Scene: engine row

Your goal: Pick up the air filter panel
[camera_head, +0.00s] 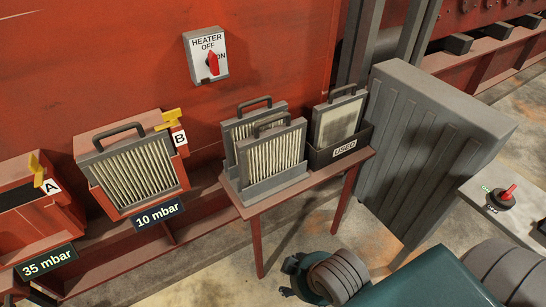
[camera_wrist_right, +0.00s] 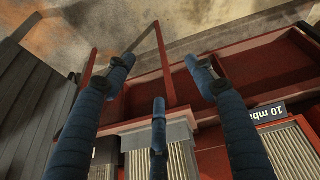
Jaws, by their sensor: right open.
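Several grey-framed air filter panels with pleated cream faces and top handles show in the head view. One panel (camera_head: 137,172) sits in red housing B, above the 10 mbar label. A front panel (camera_head: 272,152) and a rear panel (camera_head: 240,128) stand upright in a grey rack (camera_head: 262,190) on a small red table. Another panel (camera_head: 337,120) stands in the dark USED bin (camera_head: 338,151). In the right wrist view, my right gripper (camera_wrist_right: 158,78) has its three blue fingers spread and empty, with pleated panel faces (camera_wrist_right: 182,160) beyond them. My left gripper is out of view.
The red table (camera_head: 350,163) stands against a red wall with a heater switch (camera_head: 208,58). Housing A (camera_head: 35,220), with a dark opening, is at far left. A large grey ribbed block (camera_head: 425,150) stands right of the table. Yellow latches (camera_head: 168,118) mark the housings.

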